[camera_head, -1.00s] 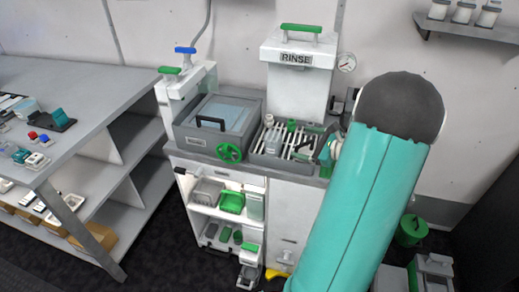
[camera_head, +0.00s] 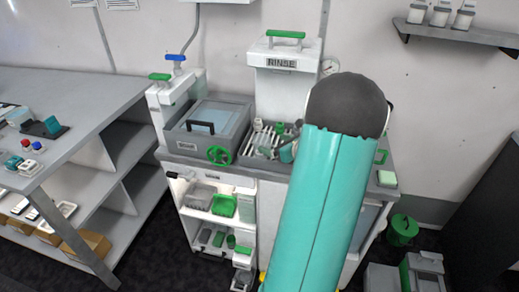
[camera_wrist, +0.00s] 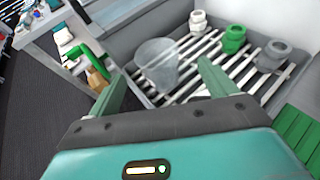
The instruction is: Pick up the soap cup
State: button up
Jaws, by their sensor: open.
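A clear, see-through cup (camera_wrist: 158,64), which fits the soap cup, stands on the slatted drain rack (camera_wrist: 219,65) in the wrist view. My gripper (camera_wrist: 159,74) is open, its two green fingers spread to the left and right of the cup in the picture. The cup shows between and just beyond the fingertips; I cannot tell whether they touch it. In the head view my gripper (camera_head: 287,150) is low over the rack (camera_head: 262,140), largely hidden by my arm. The cup is not clear there.
Green (camera_wrist: 233,39) and grey (camera_wrist: 271,57) fittings stand on the rack behind the cup. A white fitting (camera_wrist: 198,21) is at the back. In the head view, a lidded grey basin (camera_head: 210,124) is left of the rack and the RINSE tank (camera_head: 285,85) behind it.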

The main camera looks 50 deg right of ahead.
aim_at(256, 139)
jog(key=x, duration=0.9)
jog(key=shift+a, duration=0.2)
jog(key=shift+r, duration=0.1)
jog(key=c, duration=1)
jog(key=shift+r, duration=0.1)
jog(key=shift+c, duration=0.2)
